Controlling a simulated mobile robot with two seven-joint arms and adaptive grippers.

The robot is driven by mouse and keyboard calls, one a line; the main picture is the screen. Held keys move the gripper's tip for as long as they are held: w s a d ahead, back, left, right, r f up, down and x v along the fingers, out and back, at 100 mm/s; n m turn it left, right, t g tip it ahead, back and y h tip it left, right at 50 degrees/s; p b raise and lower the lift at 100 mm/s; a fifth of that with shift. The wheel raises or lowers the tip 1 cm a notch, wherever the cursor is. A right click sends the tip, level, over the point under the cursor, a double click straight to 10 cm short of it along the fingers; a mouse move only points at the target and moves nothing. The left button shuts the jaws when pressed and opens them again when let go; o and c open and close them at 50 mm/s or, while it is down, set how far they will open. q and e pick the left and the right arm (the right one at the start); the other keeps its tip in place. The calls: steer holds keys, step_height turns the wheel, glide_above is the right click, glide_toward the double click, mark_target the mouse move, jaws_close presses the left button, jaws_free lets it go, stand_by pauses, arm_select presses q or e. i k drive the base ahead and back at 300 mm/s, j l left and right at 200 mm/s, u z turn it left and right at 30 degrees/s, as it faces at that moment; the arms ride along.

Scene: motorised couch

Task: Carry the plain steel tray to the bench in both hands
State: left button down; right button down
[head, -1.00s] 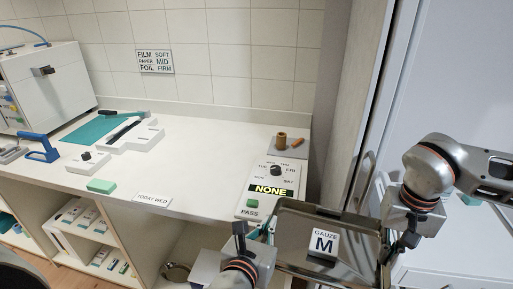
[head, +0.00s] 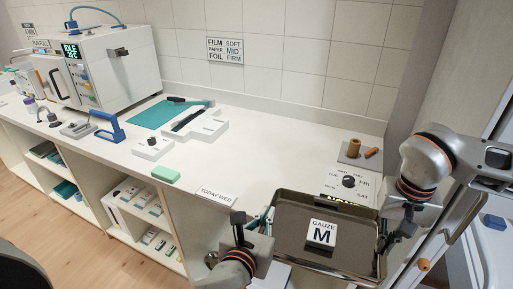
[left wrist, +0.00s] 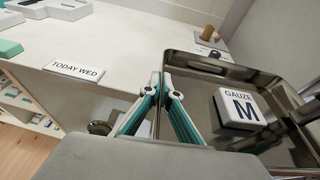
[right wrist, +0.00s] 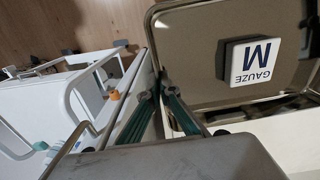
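The plain steel tray (head: 290,240) is held between my two grippers, in front of the bench's right part in the head view. A white block marked GAUZE M (head: 322,234) lies in it. My left gripper (head: 262,222) is shut on the tray's left wall; the wall also shows in the left wrist view (left wrist: 185,62). My right gripper (head: 385,240) is shut on the tray's right wall, with its fingertips at the rim in the right wrist view (right wrist: 160,75). The white bench (head: 270,145) lies behind the tray, which hides part of it.
A dial panel (head: 348,182) and a small plate with brown pieces (head: 358,153) are on the bench's right end. A green block (head: 166,175) and a TODAY WED card (head: 216,195) lie near the front edge. The bench middle is clear. A tall door stands at right.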

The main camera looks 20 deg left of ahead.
mark_target(252, 171)
steer(key=i+j, duration=0.15)
steer(key=j, duration=0.15)
steer(key=i+j, duration=0.15)
steer(key=j, duration=0.2)
steer(key=i+j+z, duration=0.1)
steer(key=i+j, duration=0.2)
steer(key=j, duration=0.35)
steer(key=i+j, duration=0.15)
steer(key=j, duration=0.15)
steer(key=i+z, duration=0.05)
